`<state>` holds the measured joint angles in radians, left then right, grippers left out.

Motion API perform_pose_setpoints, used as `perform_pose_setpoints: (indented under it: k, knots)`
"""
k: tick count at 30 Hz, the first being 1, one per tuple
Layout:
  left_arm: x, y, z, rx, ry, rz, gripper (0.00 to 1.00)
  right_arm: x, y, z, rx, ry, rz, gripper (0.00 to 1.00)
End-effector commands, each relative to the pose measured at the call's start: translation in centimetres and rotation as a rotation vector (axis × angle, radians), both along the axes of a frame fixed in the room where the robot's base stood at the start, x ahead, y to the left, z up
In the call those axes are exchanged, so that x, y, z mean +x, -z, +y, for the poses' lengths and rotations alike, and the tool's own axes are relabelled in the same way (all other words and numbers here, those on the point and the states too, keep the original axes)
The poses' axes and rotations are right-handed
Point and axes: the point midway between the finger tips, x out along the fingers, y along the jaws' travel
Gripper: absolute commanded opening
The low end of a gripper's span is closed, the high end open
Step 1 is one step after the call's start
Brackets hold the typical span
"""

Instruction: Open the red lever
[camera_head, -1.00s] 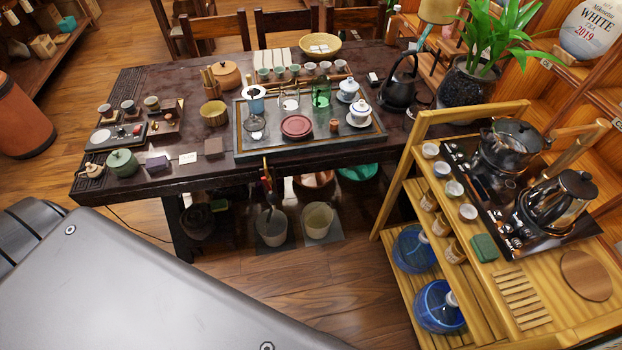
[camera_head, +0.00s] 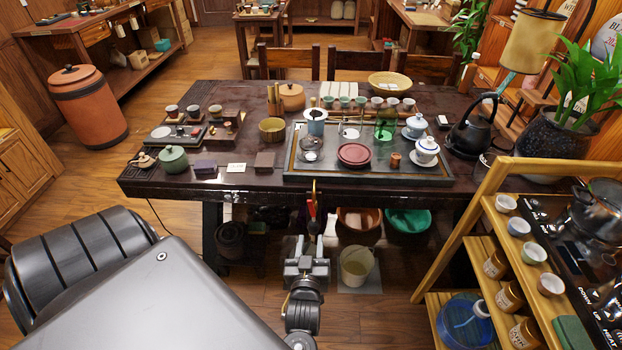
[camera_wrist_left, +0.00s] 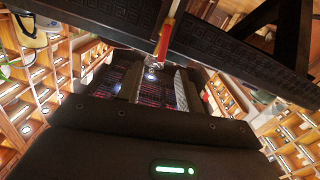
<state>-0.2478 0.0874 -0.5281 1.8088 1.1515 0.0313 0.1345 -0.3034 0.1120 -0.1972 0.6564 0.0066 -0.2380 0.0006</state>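The red lever (camera_head: 313,208) hangs upright at the front edge of the dark tea table (camera_head: 140,182), a narrow red piece with a yellowish top. It also shows in the left wrist view (camera_wrist_left: 165,38), ahead of the fingers at the table's underside. My left gripper (camera_head: 309,243) is below and just in front of the lever, pointing up towards it. Its two fingers are apart with nothing between them, and they also show apart in the left wrist view (camera_wrist_left: 158,88). Whether a fingertip touches the lever cannot be told. My right gripper is not in view.
A pale bucket (camera_head: 357,266) stands on the floor right of the gripper. A brown basin (camera_head: 358,222) and a green basin (camera_head: 408,221) are under the table. A wooden shelf cart (camera_head: 455,250) stands at the right. The tabletop holds a tea tray (camera_head: 300,172) and cups.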

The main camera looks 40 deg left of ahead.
Motion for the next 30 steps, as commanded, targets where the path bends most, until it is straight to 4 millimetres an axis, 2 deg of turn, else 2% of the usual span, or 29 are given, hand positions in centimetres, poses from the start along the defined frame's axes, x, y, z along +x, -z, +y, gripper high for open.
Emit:
perform_pose_setpoints:
  k: [3,10,24,30]
  knots:
    - [-0.4,-1.2,0.4,-0.020,-0.031,-0.044,0.36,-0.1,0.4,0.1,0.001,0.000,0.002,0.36]
    - [0.4,-1.4,1.0,-0.018,-0.032,-0.046,0.36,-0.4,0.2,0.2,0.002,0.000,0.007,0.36]
    - [6.7,-1.3,5.9,-0.017,-0.032,-0.044,0.36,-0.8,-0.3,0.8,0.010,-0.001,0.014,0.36]
    - [8.0,-1.2,6.9,-0.019,-0.032,-0.043,0.36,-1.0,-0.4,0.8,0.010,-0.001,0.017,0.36]
